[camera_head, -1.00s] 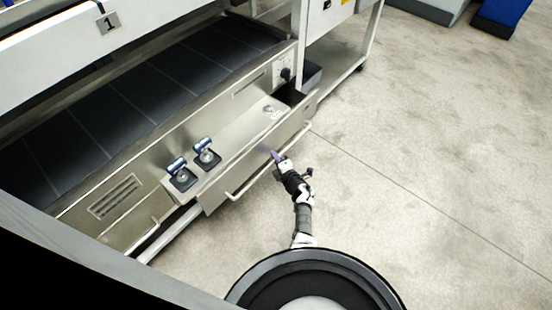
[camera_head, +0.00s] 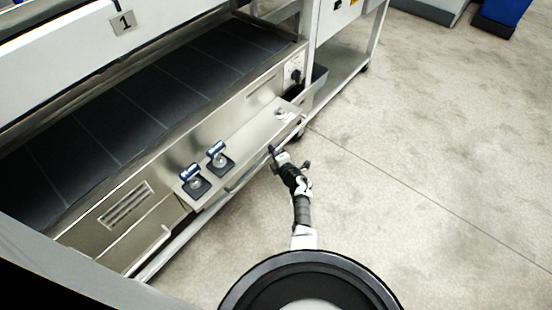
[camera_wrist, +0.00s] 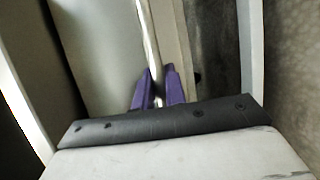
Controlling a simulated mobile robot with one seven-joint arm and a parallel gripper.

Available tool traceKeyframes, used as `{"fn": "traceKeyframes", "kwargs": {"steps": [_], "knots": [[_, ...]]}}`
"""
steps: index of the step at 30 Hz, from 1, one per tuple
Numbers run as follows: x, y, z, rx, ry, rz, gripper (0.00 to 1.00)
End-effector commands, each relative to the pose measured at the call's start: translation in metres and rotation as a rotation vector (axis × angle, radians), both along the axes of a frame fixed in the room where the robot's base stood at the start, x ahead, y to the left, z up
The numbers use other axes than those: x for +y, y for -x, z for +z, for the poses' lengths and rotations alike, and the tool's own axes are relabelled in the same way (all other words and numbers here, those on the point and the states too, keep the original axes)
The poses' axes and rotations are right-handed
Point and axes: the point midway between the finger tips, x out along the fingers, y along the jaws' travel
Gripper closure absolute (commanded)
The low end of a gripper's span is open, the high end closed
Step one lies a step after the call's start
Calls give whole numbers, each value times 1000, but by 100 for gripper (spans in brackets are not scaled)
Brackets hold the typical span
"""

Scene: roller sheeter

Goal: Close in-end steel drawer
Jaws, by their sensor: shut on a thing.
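The steel drawer (camera_head: 250,168) is low on the front of the machine, under the steel ledge. In the head view its front sits close beneath the ledge edge, and its inside is hidden. A long bar handle (camera_wrist: 149,35) runs along the drawer front. My gripper (camera_head: 272,150) is at the middle of this handle. In the wrist view its purple fingers (camera_wrist: 158,88) stand on either side of the bar and are shut on it. Whether a small gap remains behind the drawer front cannot be told.
Two blue-handled fittings (camera_head: 207,168) stand on the ledge. A second steel front with a handle (camera_head: 150,240) is at the near left. The dark belt (camera_head: 150,90) lies above. A frame leg and lower rail (camera_head: 350,65) stand at right. The floor (camera_head: 430,170) is clear.

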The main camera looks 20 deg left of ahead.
Motion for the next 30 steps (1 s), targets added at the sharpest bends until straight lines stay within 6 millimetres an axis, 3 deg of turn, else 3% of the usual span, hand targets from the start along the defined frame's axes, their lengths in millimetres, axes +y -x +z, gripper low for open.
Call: {"fn": "traceKeyframes", "kwargs": {"steps": [1, 6, 18, 19, 24, 30], "knots": [[18, -6, -6, -8, -2, 8, 100], [46, -17, -3, -6, -1, 3, 100], [56, -20, 2, -5, -1, 2, 100], [56, -20, 2, -5, -2, 2, 86], [56, -20, 2, -5, -2, 2, 66], [56, -20, 2, -6, -3, 3, 66]]}}
